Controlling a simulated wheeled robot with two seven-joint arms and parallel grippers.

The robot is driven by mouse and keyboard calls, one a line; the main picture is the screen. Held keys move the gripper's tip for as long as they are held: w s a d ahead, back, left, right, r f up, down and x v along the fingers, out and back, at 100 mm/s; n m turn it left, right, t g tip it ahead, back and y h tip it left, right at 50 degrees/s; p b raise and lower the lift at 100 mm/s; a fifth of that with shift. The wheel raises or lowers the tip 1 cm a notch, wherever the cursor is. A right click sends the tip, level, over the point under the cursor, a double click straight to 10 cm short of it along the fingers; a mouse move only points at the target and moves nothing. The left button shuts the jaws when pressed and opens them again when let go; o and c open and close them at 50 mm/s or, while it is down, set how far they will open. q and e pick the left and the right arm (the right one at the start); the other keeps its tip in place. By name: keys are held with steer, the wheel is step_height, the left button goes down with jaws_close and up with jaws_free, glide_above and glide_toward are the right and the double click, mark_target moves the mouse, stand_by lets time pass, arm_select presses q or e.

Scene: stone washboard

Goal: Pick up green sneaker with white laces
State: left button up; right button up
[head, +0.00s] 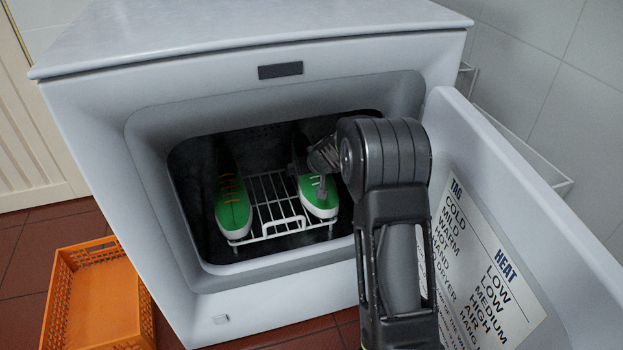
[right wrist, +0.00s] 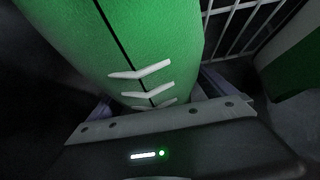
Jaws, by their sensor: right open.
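The green sneaker with white laces (head: 317,192) stands on the right side of a white wire rack (head: 270,203) inside the open dryer. Its upper part is hidden behind my right arm in the head view. In the right wrist view the green sneaker (right wrist: 135,45) fills the upper middle, with its white laces close to the gripper. My right gripper (right wrist: 150,100) is open, with its fingers low on either side of the shoe. The fingertips are largely hidden behind the shoe. My left gripper is not in view.
A second green sneaker with orange laces (head: 232,205) stands on the rack's left side. The dryer door (head: 510,230) is open to the right of my arm. The opening's rim (head: 150,130) surrounds the rack. An orange crate (head: 98,295) sits on the floor at left.

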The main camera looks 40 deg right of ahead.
steer(key=shift+c, duration=0.5)
steer(key=c, duration=1.7)
